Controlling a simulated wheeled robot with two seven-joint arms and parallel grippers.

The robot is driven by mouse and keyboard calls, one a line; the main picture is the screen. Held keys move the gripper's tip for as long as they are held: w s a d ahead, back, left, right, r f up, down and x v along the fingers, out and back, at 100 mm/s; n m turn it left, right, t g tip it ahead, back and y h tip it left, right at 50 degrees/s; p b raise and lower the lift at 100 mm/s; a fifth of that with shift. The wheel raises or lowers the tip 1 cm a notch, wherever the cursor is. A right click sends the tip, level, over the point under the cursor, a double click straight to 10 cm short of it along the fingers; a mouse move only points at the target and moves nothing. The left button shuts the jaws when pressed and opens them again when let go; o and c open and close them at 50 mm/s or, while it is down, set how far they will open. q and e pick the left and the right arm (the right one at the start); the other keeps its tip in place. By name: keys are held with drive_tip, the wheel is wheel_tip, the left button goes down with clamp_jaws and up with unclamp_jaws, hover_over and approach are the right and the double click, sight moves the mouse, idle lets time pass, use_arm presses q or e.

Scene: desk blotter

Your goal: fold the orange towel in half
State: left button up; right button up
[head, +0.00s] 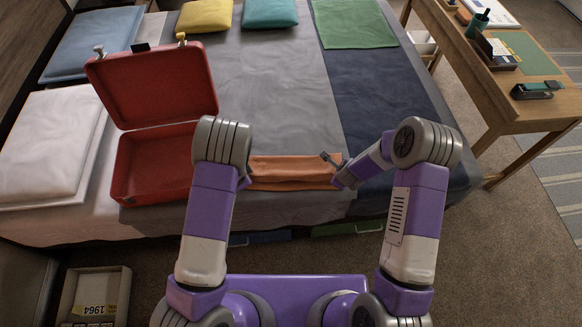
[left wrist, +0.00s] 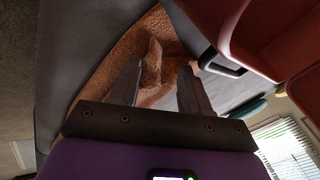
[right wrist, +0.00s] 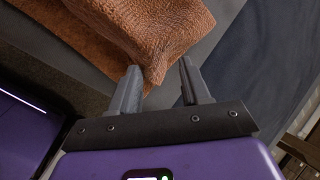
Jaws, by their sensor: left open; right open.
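The orange towel (head: 290,172) lies on the bed near its front edge, as a wide, short strip with a crease line along it. My left gripper (left wrist: 158,85) is open at the towel's left end; a raised fold of the towel (left wrist: 150,62) shows between its fingers in the left wrist view. In the head view my left arm hides that gripper. My right gripper (head: 338,170) is open at the towel's right end. In the right wrist view my right gripper (right wrist: 160,80) has its left finger by the towel's corner (right wrist: 155,50); I cannot tell whether they touch.
An open red suitcase (head: 160,165) stands on the bed to the left of the towel. Yellow (head: 205,15) and teal (head: 269,12) cushions and a green cloth (head: 352,22) lie at the back. The grey sheet (head: 280,95) behind the towel is clear. A wooden desk (head: 490,85) stands at right.

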use_arm(q)
drive_tip(key=v, duration=0.4)
drive_tip(key=shift+w+r, duration=0.1)
drive_tip(key=shift+r, duration=0.05)
use_arm(e)
drive_tip(key=v, duration=0.4)
drive_tip(key=shift+w+r, duration=0.15)
use_arm(q)
drive_tip(key=s+v, duration=0.1)
drive_tip(key=v, duration=0.5)
drive_tip(key=shift+s, duration=0.25)
use_arm(e)
drive_tip(key=s+v, duration=0.1)
drive_tip(key=v, duration=0.5)
drive_tip(key=shift+s, duration=0.3)
use_arm(q)
drive_tip(key=shift+c, duration=0.2)
use_arm(e)
drive_tip(key=shift+c, duration=0.2)
